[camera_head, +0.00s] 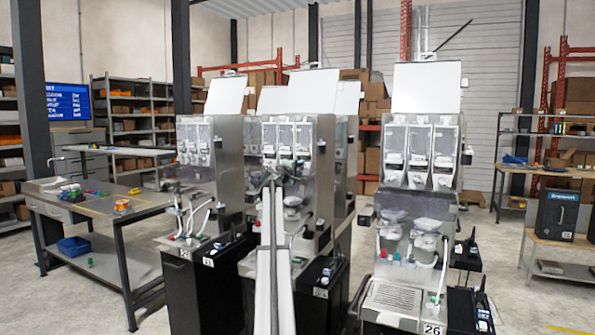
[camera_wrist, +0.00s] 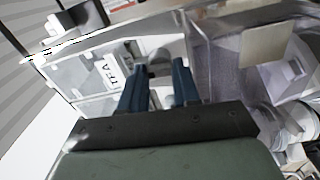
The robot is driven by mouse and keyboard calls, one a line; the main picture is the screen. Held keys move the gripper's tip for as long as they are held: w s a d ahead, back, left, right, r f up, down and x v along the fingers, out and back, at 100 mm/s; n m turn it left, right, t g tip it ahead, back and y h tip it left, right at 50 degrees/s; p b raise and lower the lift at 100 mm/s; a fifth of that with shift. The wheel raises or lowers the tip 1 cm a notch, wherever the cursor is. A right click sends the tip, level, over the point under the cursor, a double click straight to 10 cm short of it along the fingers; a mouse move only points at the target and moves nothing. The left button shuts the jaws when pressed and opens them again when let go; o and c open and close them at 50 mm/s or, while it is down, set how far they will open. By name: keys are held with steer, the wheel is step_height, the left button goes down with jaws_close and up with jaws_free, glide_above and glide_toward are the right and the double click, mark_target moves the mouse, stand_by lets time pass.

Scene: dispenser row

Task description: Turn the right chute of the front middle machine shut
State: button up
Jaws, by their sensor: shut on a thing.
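The front middle machine (camera_head: 325,150) is a steel dispenser with three pale canisters (camera_head: 286,138) side by side behind its upper front. The chutes sit low on these canisters, and my arm partly covers them. My gripper (camera_head: 274,172) is at that height, against the front of the machine. In the wrist view, the two blue fingers of my gripper (camera_wrist: 158,88) stand on either side of a small grey chute part (camera_wrist: 160,68) and are shut on it. A white canister front (camera_wrist: 98,72) with dark lettering lies beside the left finger. The chute's exact angle is hidden.
A similar machine (camera_head: 419,150) stands close on the right, and another (camera_head: 196,150) on the left. Cups and tubes sit under the canisters. A workbench (camera_head: 100,212) with small items stands at the far left. Open floor lies between bench and machines.

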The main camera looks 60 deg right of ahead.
steer(key=shift+n, duration=0.5)
steer(key=o, duration=1.1)
steer(key=shift+c, duration=0.2)
steer(key=shift+a, duration=0.1)
steer(key=a, duration=0.7)
steer(key=shift+a, duration=0.4)
steer(key=shift+m, duration=0.3)
